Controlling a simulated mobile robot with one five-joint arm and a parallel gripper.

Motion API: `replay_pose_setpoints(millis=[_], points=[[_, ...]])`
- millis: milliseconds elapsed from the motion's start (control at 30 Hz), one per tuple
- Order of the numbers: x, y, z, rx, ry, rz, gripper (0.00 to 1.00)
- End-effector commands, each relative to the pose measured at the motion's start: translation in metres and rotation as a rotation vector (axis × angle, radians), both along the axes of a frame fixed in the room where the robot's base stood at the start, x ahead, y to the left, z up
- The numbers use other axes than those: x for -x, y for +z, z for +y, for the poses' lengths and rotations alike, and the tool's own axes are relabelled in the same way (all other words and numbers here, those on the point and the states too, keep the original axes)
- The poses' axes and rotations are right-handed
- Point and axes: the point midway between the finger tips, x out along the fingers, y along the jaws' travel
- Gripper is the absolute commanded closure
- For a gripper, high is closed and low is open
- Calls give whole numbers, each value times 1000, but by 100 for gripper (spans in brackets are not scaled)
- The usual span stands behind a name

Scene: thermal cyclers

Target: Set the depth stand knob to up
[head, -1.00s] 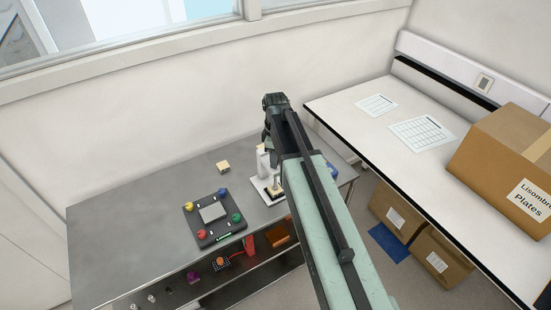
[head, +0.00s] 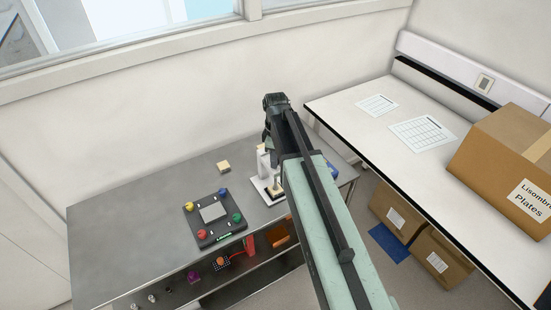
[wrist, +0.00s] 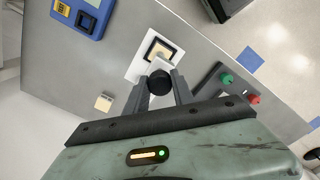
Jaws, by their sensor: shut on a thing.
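The depth stand (head: 262,185) is a white stand on the grey metal bench, partly hidden behind my arm in the head view. In the wrist view its white base (wrist: 140,66) carries a dark-framed pad with a tan block. A round black knob (wrist: 159,83) sits at the stand's near end, between my fingertips. My gripper (wrist: 160,88) is shut on the black knob, one grey finger on each side. In the head view the fingers and the knob are hidden by my arm. I cannot tell the knob's setting.
A dark board with coloured knobs (head: 214,238) lies left of the stand. A small tan block (head: 223,167) lies behind it. A blue device (wrist: 80,16) stands on the bench's other side. A white bench (head: 350,125) with papers and a cardboard box (head: 510,150) is at right.

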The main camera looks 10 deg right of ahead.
Motion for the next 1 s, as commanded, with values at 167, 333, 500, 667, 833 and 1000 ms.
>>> replay_pose_setpoints(millis=[167, 333, 500, 667, 833, 1000], points=[[0, 4, 0, 1, 0, 0, 100], [0, 27, 0, 1, 0, 0, 100], [0, 43, 0, 0, 0, 0, 100], [0, 40, 0, 0, 1, -1, 100], [-1, 39, 0, 0, 1, -1, 51], [0, 39, 0, 0, 0, -1, 48]])
